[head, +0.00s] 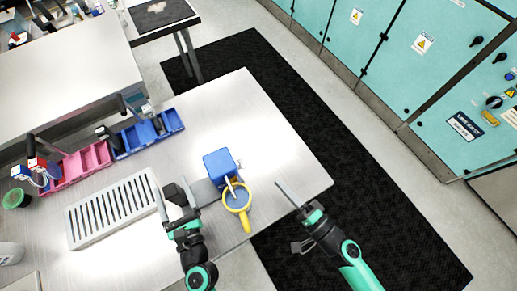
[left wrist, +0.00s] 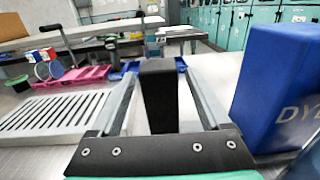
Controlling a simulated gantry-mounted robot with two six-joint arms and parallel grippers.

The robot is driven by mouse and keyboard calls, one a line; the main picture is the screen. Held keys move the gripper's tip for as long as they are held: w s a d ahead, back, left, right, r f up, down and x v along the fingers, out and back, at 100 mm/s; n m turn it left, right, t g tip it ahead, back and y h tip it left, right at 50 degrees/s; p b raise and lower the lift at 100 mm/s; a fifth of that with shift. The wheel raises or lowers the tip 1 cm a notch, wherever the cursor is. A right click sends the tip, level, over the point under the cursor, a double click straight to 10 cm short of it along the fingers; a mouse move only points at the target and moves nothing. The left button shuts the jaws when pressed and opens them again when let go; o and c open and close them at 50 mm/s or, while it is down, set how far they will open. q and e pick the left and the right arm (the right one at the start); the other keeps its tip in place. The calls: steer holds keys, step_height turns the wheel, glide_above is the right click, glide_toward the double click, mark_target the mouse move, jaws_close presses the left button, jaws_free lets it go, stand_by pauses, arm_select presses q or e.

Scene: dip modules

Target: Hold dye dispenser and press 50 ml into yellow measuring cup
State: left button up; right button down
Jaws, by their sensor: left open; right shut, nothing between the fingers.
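The blue dye dispenser (head: 220,165) stands on the table, with a pale spout reaching over the yellow measuring cup (head: 246,222). The cup stands in front of it, its handle toward the near edge; its fill level is too small to read. The dispenser's lettered side also shows at the right of the left wrist view (left wrist: 275,85). My left gripper (head: 170,187) is open, left of the dispenser. A black upright block (left wrist: 158,95) stands between its fingers, with gaps on both sides. My right gripper (head: 281,185) is shut and empty, right of the cup.
A white slotted rack (head: 72,218) lies left of my left gripper. Pink (head: 85,165) and blue (head: 148,135) trays stand behind it. A green-topped container (head: 15,199) is at the far left.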

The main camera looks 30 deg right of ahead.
arm_select(q)
steer(key=shift+s+a, duration=0.2)
steer(key=shift+s, duration=2.85)
arm_select(e)
steer(key=shift+r, duration=0.15)
